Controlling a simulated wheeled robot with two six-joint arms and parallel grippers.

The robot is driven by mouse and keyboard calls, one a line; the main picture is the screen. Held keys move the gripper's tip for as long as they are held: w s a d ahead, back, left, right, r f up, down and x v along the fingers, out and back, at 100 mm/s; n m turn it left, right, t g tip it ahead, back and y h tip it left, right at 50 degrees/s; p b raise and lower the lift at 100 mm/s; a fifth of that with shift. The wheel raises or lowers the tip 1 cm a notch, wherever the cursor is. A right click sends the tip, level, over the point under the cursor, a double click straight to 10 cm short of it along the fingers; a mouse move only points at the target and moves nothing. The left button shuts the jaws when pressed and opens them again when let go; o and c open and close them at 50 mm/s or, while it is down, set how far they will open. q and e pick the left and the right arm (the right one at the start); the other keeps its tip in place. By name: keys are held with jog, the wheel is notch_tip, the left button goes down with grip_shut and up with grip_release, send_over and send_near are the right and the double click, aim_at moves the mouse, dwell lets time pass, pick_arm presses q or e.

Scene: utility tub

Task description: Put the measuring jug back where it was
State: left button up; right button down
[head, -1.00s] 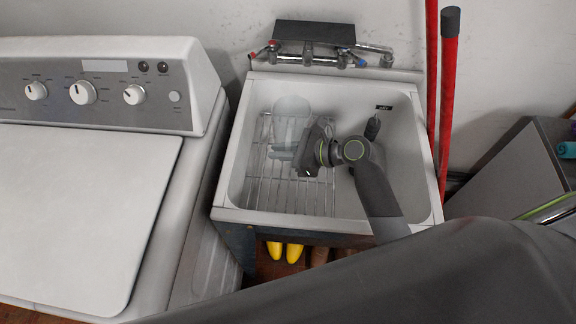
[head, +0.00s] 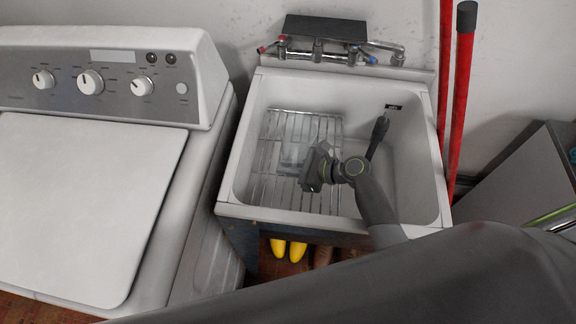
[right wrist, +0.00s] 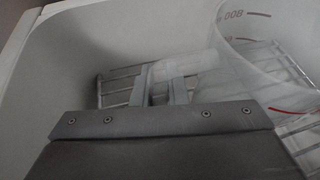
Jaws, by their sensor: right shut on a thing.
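The clear measuring jug (right wrist: 245,65) shows at the right of the right wrist view, with red markings on its wall. Its pale handle (right wrist: 185,66) is between the fingers of my right gripper (right wrist: 162,92), which is shut on it. In the head view my right gripper (head: 304,168) is inside the white tub (head: 232,211), over the wire rack (head: 270,185). There the jug (head: 291,155) is only a faint see-through patch left of the gripper. I cannot tell whether its base touches the rack. My left gripper is out of view.
A tap (head: 318,52) is mounted behind the tub. A dark stick-like object (head: 379,132) leans at the tub's right. A white washer (head: 80,205) stands to the left, and red poles (head: 460,100) stand to the right. The tub's right floor is mostly open.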

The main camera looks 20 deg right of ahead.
jog(key=c, duration=1.4)
grip_release()
jog(key=shift+f, duration=0.1)
jog(key=shift+c, duration=0.2)
jog(key=shift+r, duration=0.25)
jog(key=v, duration=1.2)
jog(key=shift+b, duration=0.4)
